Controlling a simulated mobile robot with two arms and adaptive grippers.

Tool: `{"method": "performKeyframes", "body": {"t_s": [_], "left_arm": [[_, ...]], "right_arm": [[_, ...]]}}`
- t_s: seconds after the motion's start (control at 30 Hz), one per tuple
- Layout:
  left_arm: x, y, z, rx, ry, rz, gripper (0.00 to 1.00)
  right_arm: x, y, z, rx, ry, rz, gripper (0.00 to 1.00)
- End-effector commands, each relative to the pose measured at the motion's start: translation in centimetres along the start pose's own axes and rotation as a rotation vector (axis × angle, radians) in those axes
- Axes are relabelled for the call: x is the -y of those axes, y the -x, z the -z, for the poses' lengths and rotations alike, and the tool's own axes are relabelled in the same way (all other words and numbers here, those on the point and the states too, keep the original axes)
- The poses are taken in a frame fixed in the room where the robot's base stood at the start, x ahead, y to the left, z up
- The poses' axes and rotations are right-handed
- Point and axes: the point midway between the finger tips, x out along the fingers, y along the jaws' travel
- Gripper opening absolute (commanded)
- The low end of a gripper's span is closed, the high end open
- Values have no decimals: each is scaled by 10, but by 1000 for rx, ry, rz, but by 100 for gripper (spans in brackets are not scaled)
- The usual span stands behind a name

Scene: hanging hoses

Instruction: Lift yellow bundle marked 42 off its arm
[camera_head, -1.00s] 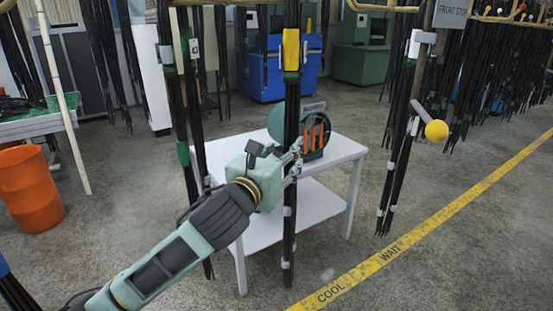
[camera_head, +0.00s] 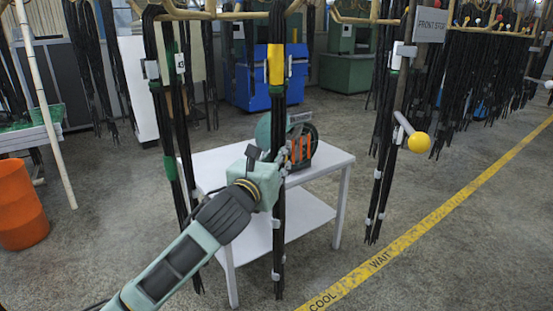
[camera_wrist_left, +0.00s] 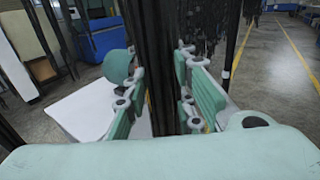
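The yellow-marked black bundle (camera_head: 276,65) hangs upright from a rail in the head view; I cannot read a 42 on it. My left gripper (camera_head: 281,160) is at this bundle well below the yellow band, above the table's height. In the left wrist view the dark bundle (camera_wrist_left: 158,40) passes between the two fingers, one on each side. A narrow gap shows beside the left finger, so the gripper looks open around the hoses. The far finger is partly hidden in the head view. My right gripper is not in view.
A green-marked bundle (camera_head: 169,165) hangs close at left. Another bundle (camera_head: 383,170) hangs at right, near a yellow ball (camera_head: 419,142) on a rod. A white table (camera_head: 325,163) with a green and orange device (camera_head: 300,145) stands behind. Open floor lies at right.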

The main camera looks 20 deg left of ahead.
Motion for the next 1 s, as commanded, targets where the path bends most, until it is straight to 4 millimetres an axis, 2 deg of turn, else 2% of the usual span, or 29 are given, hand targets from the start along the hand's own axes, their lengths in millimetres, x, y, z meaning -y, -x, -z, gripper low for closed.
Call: {"method": "performKeyframes", "body": {"t_s": [0.03,0.23,0.7,0.73,0.93,1.0], "left_arm": [[0,0,0,0,0,0,17],[0,0,0,0,0,0,0],[0,0,0,0,0,0,0],[0,0,0,0,0,0,19],[0,0,0,0,0,0,1],[0,0,0,0,0,0,0]], "right_arm": [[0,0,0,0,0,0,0],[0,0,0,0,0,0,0],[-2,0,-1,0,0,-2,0],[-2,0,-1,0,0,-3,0],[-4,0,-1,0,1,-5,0],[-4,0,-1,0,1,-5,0]]}}
